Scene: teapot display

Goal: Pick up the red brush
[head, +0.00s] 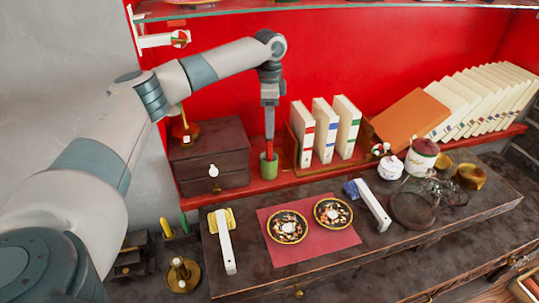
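The red brush (269,126) stands upright with its lower end in a small green cup (269,167) on the red shelf, left of the upright books. Its red shaft blends partly into the red wall behind. My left gripper (270,103) points straight down directly over the brush, at the top of its shaft. The fingertips are small and meet the shaft in the picture. I cannot tell whether they are shut on it or open around it. My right gripper is not in view.
Three upright books (324,130) stand right of the cup, and a dark drawer box (209,161) stands left. A glass shelf (330,6) runs above. On the dark table are a red mat (310,252) with two patterned plates, a white lidded jar (422,158) and glassware.

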